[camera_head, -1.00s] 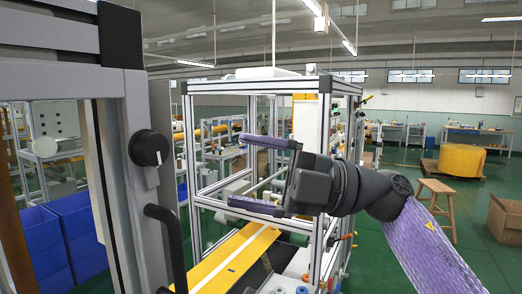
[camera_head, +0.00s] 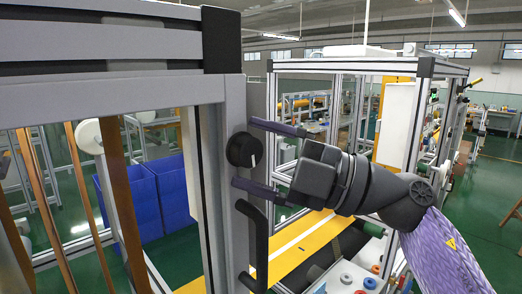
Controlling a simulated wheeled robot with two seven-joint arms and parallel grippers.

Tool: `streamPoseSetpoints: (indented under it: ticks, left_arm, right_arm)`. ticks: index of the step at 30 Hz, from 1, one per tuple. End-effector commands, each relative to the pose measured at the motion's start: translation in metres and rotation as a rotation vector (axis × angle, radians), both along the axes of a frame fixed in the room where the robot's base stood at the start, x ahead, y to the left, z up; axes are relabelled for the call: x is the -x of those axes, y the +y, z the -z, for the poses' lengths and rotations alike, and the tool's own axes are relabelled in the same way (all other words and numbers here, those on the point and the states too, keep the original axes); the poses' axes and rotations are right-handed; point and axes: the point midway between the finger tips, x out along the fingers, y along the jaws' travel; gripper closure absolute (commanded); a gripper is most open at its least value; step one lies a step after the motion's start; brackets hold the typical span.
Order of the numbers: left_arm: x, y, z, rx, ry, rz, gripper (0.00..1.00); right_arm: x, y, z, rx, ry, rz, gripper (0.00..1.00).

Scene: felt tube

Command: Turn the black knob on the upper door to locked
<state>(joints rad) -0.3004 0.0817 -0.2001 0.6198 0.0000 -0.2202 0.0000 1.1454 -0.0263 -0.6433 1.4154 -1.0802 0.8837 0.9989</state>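The black knob (camera_head: 241,150) with a white pointer mark sits on the grey frame of the upper door (camera_head: 234,100), above a black handle (camera_head: 254,240). The white mark points downward, slightly to the right. My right gripper (camera_head: 242,153) is open, its two purple fingers pointing left. One fingertip is above the knob and the other below it. I cannot tell whether either finger touches the knob. My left gripper is not in view.
The black handle juts out just below the lower finger. An aluminium-framed machine (camera_head: 420,110) with a yellow strip (camera_head: 290,250) stands behind my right arm. Blue bins (camera_head: 145,200) are seen through the door on the left.

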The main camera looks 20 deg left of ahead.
Motion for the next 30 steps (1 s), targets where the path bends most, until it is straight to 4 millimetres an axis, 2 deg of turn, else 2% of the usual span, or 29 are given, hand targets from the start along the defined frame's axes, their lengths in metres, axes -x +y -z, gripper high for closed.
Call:
streamPoseSetpoints:
  ticks: [1, 9, 12, 20, 30]
  left_arm:
    - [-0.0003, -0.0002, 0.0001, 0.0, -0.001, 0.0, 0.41]
    - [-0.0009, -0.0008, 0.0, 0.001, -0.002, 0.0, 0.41]
    - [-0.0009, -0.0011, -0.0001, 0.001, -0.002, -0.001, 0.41]
    - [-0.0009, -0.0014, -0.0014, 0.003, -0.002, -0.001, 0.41]
    - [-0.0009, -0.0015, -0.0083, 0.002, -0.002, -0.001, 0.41]
  right_arm:
    - [0.0, -0.0002, 0.0, 0.0, 0.0, 0.0, 0.25]
    - [-0.0001, -0.0003, -0.0001, 0.0, 0.0, 0.0, 0.82]
    - [0.0, -0.0003, -0.0001, 0.0, -0.001, 0.0, 1.0]
    - [-0.0001, -0.0004, -0.0011, 0.014, -0.033, 0.0, 1.0]
    - [-0.001, -0.0009, -0.0042, 0.099, -0.235, 0.001, 1.0]
